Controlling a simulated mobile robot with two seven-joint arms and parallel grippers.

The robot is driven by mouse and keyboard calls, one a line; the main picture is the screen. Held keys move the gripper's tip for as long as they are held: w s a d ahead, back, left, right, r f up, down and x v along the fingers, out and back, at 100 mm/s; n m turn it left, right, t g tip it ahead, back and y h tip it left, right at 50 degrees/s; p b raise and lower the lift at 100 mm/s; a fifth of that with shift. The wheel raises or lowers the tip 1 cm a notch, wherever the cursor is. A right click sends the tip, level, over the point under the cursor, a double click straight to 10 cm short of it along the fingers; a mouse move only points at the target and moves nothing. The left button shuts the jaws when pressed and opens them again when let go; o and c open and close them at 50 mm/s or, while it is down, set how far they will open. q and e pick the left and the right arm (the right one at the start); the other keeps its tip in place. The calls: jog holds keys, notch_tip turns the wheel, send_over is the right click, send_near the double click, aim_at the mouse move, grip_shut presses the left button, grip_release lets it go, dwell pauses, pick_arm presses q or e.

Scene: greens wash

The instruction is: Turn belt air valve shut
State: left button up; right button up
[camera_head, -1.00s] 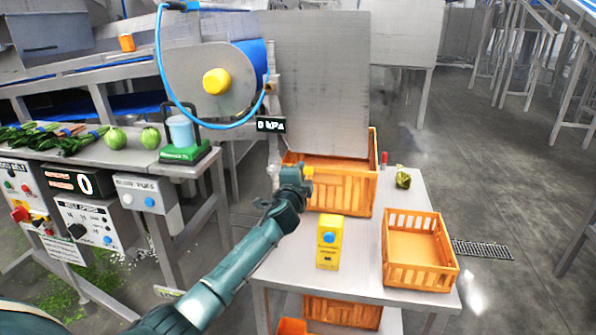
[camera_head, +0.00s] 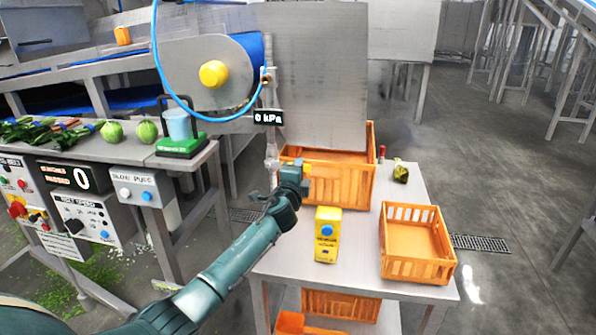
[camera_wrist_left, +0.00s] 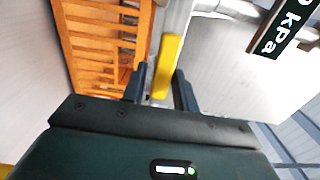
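The yellow valve lever (camera_wrist_left: 168,62) shows in the left wrist view, in front of a grey pipe (camera_wrist_left: 176,18). My left gripper (camera_wrist_left: 160,88) is open, with its two dark fingers on either side of the lever. The lever lies nearer the right finger; I cannot tell if they touch. In the head view my left gripper (camera_head: 299,174) is by the lower part of the vertical pipe (camera_head: 271,148), and mostly hides the valve. The black pressure display (camera_head: 268,117) reads 0 kPa. My right gripper is not in view.
An orange crate (camera_head: 345,188) stands just behind my gripper on the grey table (camera_head: 350,275). A yellow box (camera_head: 327,236) with a blue button and another orange crate (camera_head: 418,270) are at the front. A blue hose (camera_head: 158,65) loops above. Control panels (camera_head: 92,222) are at left.

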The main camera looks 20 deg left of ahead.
pick_arm(q)
jog(key=shift+o, duration=1.2)
jog(key=shift+r, duration=0.1)
jog(key=v, duration=1.3)
jog(key=shift+s, duration=0.1)
jog(key=s+d+f+n+g+h+p, duration=0.1)
jog(key=s+d+f+n+g+h, duration=0.1)
jog(key=s+d+f+n, duration=0.2)
jog(key=s+d+f+n+g+h+p, duration=0.1)
jog(key=s+d+f+n+g+h, duration=0.1)
jog(key=s+f, duration=0.7)
jog(key=s+d+f+n+g+h+p, duration=0.1)
jog(key=s+d+f+n, duration=0.5)
jog(key=s, duration=1)
jog(key=d+f+g+h, duration=0.1)
jog(key=d+h, duration=0.1)
jog(key=shift+d+f+n+g+h+p, duration=0.3)
jog(key=shift+f+g+h+p, duration=0.05)
jog(key=shift+g+h+p, duration=0.05)
